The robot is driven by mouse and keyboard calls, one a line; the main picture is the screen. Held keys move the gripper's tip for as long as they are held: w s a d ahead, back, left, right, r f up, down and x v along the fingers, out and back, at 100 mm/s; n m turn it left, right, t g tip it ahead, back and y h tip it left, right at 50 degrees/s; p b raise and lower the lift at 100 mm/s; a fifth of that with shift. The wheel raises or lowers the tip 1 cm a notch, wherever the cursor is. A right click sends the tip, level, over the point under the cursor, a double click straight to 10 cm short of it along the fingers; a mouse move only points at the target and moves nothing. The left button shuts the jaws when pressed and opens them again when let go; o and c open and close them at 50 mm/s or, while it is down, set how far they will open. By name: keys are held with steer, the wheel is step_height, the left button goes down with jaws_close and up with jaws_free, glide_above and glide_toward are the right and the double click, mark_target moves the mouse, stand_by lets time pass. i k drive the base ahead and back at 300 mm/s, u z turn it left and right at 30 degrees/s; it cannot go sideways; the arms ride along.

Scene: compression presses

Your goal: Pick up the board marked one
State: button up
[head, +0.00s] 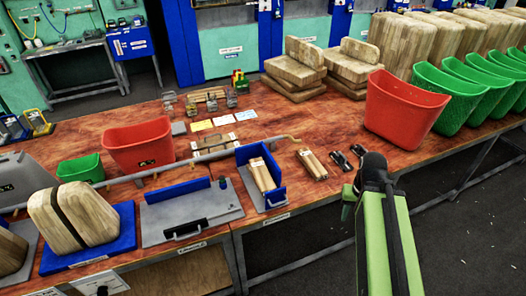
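A pair of light wooden boards (262,174) stands in a blue and grey fixture near the table's front edge, with a small pale mark near the top. Another pair of wooden boards (312,165) lies flat on the table to its right, also with a small pale mark. The marks are too small to read, so I cannot tell which board is marked one. My gripper (347,208) is at the end of my green arm, right of both pairs and apart from them. It is seen small and from behind, and its fingers cannot be made out.
Two small dark tools (347,158) lie right of the flat boards. A grey plate fixture (192,212) and a blue stand with a wooden block (82,215) are to the left. A rail (165,167) crosses behind the fixtures.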

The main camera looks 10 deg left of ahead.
mark_target(311, 163)
steer(key=u, duration=0.7)
steer(key=i, duration=1.15)
steer(key=u, duration=0.55)
steer(key=k, duration=0.9)
steer(key=u, duration=0.15)
steer(key=i, duration=0.85)
steer(key=z, duration=0.05)
